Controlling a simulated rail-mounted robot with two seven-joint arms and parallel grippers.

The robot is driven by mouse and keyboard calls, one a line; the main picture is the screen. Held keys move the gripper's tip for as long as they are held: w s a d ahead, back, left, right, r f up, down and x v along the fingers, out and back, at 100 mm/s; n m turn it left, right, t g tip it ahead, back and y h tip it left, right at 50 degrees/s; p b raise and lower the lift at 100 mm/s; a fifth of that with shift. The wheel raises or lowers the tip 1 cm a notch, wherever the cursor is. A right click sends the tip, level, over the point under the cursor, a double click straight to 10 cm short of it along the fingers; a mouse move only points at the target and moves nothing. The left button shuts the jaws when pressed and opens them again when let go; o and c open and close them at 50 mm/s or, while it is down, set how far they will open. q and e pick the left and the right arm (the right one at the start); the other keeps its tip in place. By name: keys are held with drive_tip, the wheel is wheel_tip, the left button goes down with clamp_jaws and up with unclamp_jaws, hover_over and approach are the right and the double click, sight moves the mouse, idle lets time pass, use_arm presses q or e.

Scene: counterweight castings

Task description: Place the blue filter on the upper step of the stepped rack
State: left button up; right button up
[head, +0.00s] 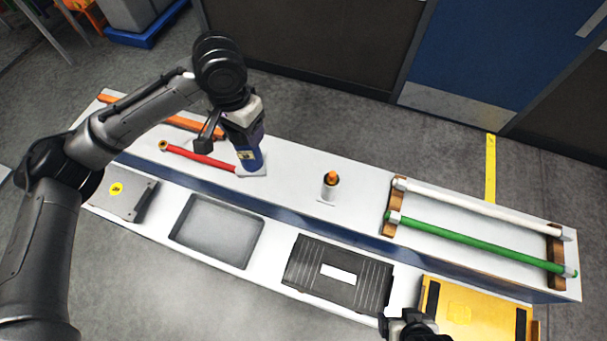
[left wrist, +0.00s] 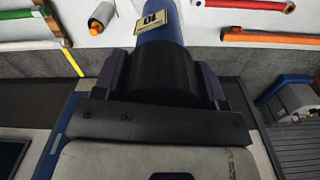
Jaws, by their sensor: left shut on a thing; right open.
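The blue filter (head: 249,159) is upright, with a yellow label and a black end at the jaws. My left gripper (head: 243,137) is shut on it from above. The left wrist view shows the filter (left wrist: 158,30) between the two fingers (left wrist: 163,78). Its lower end is over a small white square plate (head: 259,173) on the upper step of the stepped rack (head: 292,177); I cannot tell whether it touches. My right gripper (head: 408,326) shows only partly at the bottom edge, open, far from the filter.
A red bar (head: 198,157) lies just left of the filter, with an orange bar (head: 196,126) behind. The lower step holds a grey tray (head: 217,230) and a black slotted block (head: 338,274).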

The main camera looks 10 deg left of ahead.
drive_tip(key=shift+o, duration=0.6)
wheel_tip(320, 180, down, 3)
drive_tip(key=b, duration=0.3)
drive_tip(key=shift+f, duration=0.15)
use_arm(q)
drive_tip(key=w+d+f+m+b, duration=0.1)
drive_tip(key=w+f+m, duration=0.2)
drive_tip(key=f+m, duration=0.4)
drive_tip(key=w+f+m+b, duration=0.1)
drive_tip(key=w+f+m, duration=0.2)
drive_tip(key=f+m, duration=0.5)
drive_tip(key=w+d+f+m, duration=0.1)
drive_tip(key=w+f+m, duration=0.1)
drive_tip(key=f+m, duration=0.5)
drive_tip(key=shift+w+d+f+b, duration=0.3)
drive_tip(key=shift+w+f+b, duration=0.1)
drive_tip(key=shift+f, duration=1.8)
use_arm(e)
drive_tip(key=shift+f, duration=1.45)
use_arm(q)
drive_tip(key=shift+f, duration=0.15)
use_arm(e)
drive_tip(key=shift+d, duration=0.1)
use_arm(q)
drive_tip(key=o, duration=1.6)
